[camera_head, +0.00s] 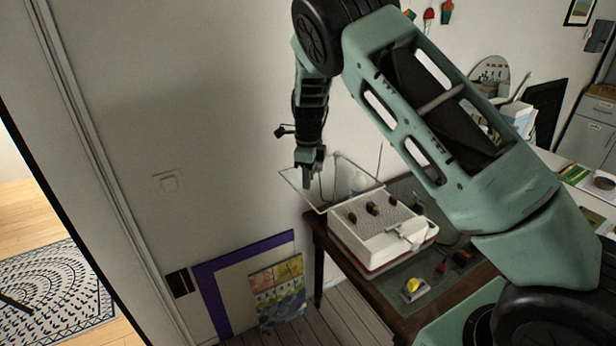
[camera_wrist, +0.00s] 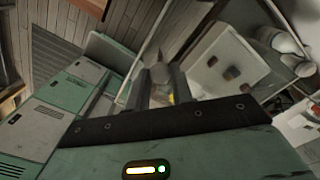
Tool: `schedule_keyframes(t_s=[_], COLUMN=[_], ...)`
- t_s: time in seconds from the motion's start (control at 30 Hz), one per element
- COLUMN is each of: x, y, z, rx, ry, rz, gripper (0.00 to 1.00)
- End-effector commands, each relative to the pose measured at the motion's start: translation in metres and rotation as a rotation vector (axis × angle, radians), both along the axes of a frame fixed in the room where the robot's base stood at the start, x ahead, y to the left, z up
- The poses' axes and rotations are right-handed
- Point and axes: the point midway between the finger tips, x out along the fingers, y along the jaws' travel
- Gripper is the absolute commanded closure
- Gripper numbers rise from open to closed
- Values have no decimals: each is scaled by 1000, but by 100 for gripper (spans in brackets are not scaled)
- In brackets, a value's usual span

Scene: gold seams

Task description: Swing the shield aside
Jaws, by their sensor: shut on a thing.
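The shield (camera_head: 360,169) is a clear panel with a thin pale frame, standing tilted up at the wall side of a white box-like device (camera_head: 385,243) on the table. My gripper (camera_head: 308,182) points down at the shield's left part, inside the frame's outline. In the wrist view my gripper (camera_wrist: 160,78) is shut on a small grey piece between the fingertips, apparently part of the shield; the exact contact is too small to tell. The device also shows in the wrist view (camera_wrist: 225,62), to the right of the fingers.
The dark-edged table (camera_head: 345,262) bears a yellow-topped item (camera_head: 412,288) at its front and small dark items at the right. A purple frame (camera_head: 213,295) and a colourful picture (camera_head: 278,290) lean on the wall at left. The wall is close behind my gripper.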

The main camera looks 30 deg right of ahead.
Motion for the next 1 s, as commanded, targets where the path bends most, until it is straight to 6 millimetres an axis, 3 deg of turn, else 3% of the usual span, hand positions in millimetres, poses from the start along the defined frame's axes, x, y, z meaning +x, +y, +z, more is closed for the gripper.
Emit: schedule_keyframes(t_s=[0.33,0.37,0.4,0.43,0.77,1.0], x=[1,1,1,0,1,2], y=[0,0,0,0,0,0], z=[1,1,0,0,3,36], rx=[1,1,1,1,0,0], ry=[-2,-2,-2,-2,-1,-8], rz=[0,0,0,0,0,1], gripper=[100,69,58,55,55,55])
